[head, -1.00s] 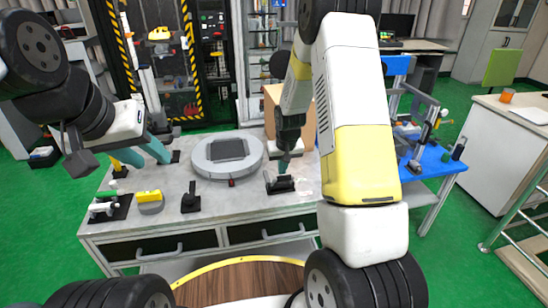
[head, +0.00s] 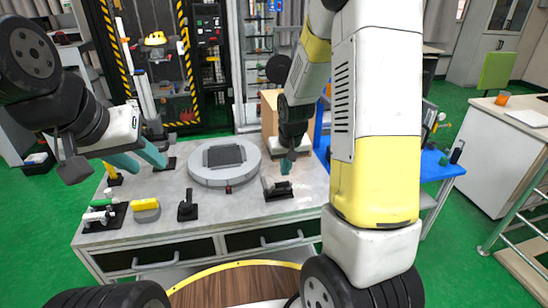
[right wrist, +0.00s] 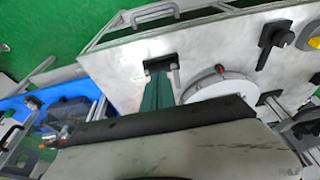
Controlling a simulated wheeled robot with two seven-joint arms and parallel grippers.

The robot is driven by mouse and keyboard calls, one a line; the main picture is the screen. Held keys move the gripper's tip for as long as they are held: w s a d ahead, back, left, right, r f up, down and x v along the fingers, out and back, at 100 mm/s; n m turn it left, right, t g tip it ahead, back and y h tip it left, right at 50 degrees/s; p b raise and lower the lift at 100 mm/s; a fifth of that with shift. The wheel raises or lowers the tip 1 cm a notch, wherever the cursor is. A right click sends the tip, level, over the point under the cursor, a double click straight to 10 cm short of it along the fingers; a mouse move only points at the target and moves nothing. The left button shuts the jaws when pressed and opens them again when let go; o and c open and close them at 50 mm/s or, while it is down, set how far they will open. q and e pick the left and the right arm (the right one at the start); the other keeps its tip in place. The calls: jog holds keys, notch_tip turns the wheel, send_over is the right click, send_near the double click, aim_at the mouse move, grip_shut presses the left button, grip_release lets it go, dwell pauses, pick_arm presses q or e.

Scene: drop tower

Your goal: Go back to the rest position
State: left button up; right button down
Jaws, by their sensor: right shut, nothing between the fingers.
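My right gripper (head: 286,169) is shut and empty, with its teal fingers together, just above and behind a small black holder (head: 277,190) at the right part of the grey table (head: 235,210). In the right wrist view its teal fingers (right wrist: 157,92) are side by side, and the black holder (right wrist: 160,63) lies beyond their tips. My left gripper (head: 150,168) hangs over the left part of the table, its teal fingers spread apart and nothing visible between them.
A round grey platform (head: 225,163) is at the table's middle. A black fixture (head: 187,207), a yellow-topped block (head: 146,205) and small tools (head: 98,215) stand front left. A cardboard box (head: 270,110) is behind my right gripper. A blue table (head: 440,168) adjoins right.

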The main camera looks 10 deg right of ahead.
jog(key=shift+r, duration=0.1)
jog(key=s+a+r+t+y, duration=0.1)
jog(key=s+r, duration=0.4)
jog(key=r, duration=0.3)
jog(key=s+r+t, duration=0.1)
jog(key=s+r, duration=0.3)
jog(key=r, duration=0.3)
jog(key=s+a+r, duration=0.1)
jog(key=s+r, duration=0.2)
jog(key=s, duration=0.3)
jog(key=s+a+r+t+y, duration=0.1)
jog(key=s+r, duration=0.3)
jog(key=s, duration=0.3)
jog(key=shift+r, duration=0.1)
